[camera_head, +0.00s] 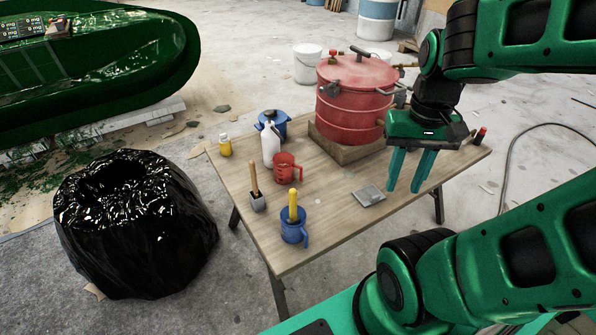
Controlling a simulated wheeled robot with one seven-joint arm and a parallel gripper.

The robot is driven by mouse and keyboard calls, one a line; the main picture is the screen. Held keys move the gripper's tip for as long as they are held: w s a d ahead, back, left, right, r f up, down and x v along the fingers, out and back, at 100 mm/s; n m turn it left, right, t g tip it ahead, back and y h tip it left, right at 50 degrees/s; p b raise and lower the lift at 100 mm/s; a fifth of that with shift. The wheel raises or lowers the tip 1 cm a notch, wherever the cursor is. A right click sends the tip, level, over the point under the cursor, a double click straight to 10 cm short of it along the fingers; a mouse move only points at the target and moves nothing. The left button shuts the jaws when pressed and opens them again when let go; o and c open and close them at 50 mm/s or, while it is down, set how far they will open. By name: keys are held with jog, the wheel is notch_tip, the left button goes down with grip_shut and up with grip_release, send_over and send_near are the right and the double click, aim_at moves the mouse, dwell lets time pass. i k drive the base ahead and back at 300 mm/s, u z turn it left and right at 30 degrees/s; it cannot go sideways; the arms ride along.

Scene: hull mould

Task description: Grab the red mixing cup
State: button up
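The red mixing cup (284,168) stands upright on the wooden table (338,222), left of the table's middle, with its handle towards the right. A white bottle stands close behind it on the left. My gripper (408,186) hangs over the right part of the table, well to the right of the cup, with its two green fingers pointing down. The fingers are apart with nothing between them.
A blue cup (294,230) with a yellow-handled tool stands in front. A large red pressure tank (350,105) stands behind. A grey scale (369,196) lies right.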

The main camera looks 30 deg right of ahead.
aim_at(288, 170)
jog(key=z, duration=1.2)
jog(key=k, duration=0.85)
jog(key=u, duration=0.75)
jog(key=i, duration=1)
